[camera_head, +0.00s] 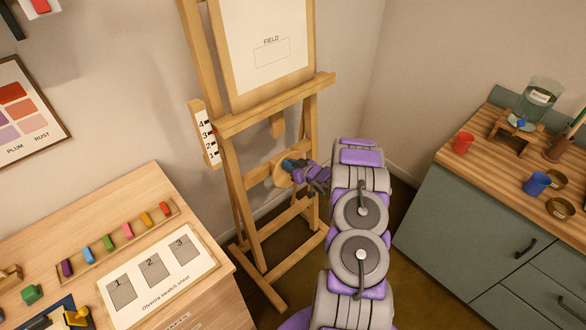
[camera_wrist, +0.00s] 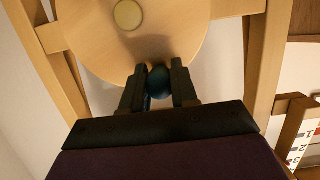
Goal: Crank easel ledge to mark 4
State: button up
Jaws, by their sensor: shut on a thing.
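The wooden easel (camera_head: 240,190) stands between two cabinets and holds a white panel marked FIELD (camera_head: 268,42). Its ledge (camera_head: 275,104) runs across the front. A scale (camera_head: 206,136) numbered 1 to 4 is at the left, with a red pointer near 3. The round wooden crank disc (camera_head: 281,173) is low on the easel; it fills the top of the wrist view (camera_wrist: 165,35). My gripper (camera_head: 291,166) is at the disc. In the wrist view its fingers (camera_wrist: 158,85) are shut on a dark blue-green knob (camera_wrist: 158,80) at the disc's lower edge.
A wooden cabinet (camera_head: 150,190) at left carries several colored blocks and a swatch sheet (camera_head: 190,252). A grey-green cabinet (camera_head: 470,235) at right carries a red cup (camera_head: 462,142), a blue cup (camera_head: 537,183) and a glass vessel (camera_head: 541,97). My arm occupies the floor gap between them.

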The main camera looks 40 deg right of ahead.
jog(key=shift+a, duration=0.2)
jog(key=shift+c, duration=0.7)
jog(key=shift+d, duration=0.1)
jog(key=shift+f, duration=0.2)
